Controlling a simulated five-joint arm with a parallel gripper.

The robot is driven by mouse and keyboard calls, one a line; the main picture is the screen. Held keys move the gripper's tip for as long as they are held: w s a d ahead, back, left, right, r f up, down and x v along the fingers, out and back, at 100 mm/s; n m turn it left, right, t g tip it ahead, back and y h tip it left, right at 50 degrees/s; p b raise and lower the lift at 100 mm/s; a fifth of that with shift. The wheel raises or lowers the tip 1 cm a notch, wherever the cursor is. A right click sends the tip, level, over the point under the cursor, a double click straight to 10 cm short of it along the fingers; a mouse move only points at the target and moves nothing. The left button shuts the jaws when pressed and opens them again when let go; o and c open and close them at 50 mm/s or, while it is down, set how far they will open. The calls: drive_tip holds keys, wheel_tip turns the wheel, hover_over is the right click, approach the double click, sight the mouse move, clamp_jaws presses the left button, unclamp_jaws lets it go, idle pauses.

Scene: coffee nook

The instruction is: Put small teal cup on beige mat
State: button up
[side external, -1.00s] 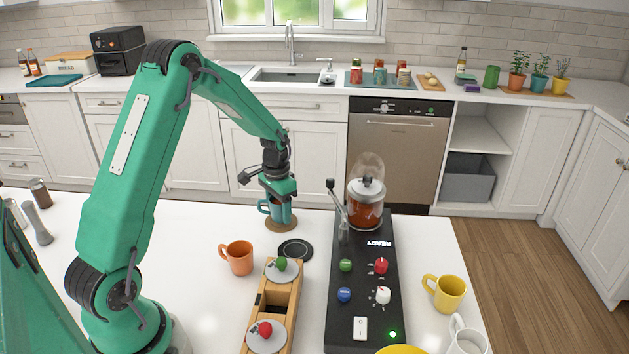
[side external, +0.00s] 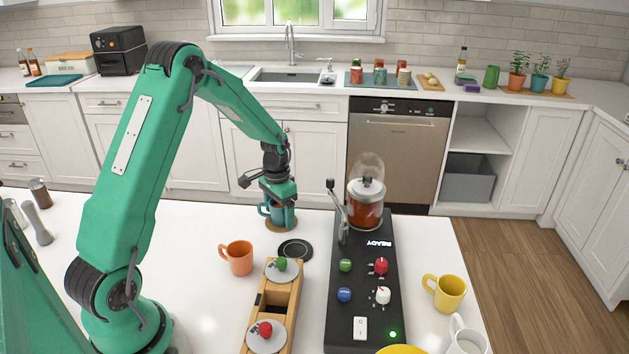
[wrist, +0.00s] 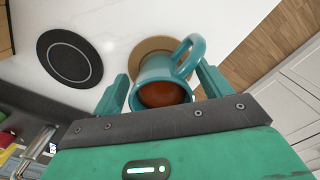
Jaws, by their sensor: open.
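The small teal cup (side external: 284,216) stands upright on the round beige mat (side external: 281,228) at the far side of the white counter. In the wrist view the cup (wrist: 142,74) holds a brown liquid, and its handle points to the upper right. The mat (wrist: 146,45) shows beyond and under it; the cup hides part of it. My gripper (side external: 279,203) is over the cup from above. In the wrist view my gripper (wrist: 161,88) is open, with one finger on each side of the cup. The cup's base is hidden in the wrist view.
A black round coaster (side external: 295,249) lies in front of the mat. An orange mug (side external: 238,258) stands to the left. A wooden holder (side external: 270,310) and a black coffee machine (side external: 365,290) stand nearer. A yellow mug (side external: 447,294) is at right. The counter left of the mat is clear.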

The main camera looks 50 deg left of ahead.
drive_tip(key=shift+r, duration=0.2)
wheel_tip(320, 180, up, 12)
idle(0.5)
idle(0.4)
drive_tip(key=s+d+r+t, duration=0.3)
drive_tip(key=s+d+r, duration=0.5)
drive_tip(key=d+r, duration=0.2)
drive_tip(key=s+d+t, duration=0.1)
drive_tip(key=s+d, duration=0.3)
drive_tip(key=s, duration=0.2)
drive_tip(key=s+d+r+t, duration=0.1)
drive_tip(key=s+d, duration=0.3)
drive_tip(key=s, duration=0.2)
drive_tip(key=shift+s+t, duration=0.3)
drive_tip(key=shift+r, duration=0.1)
idle(0.7)
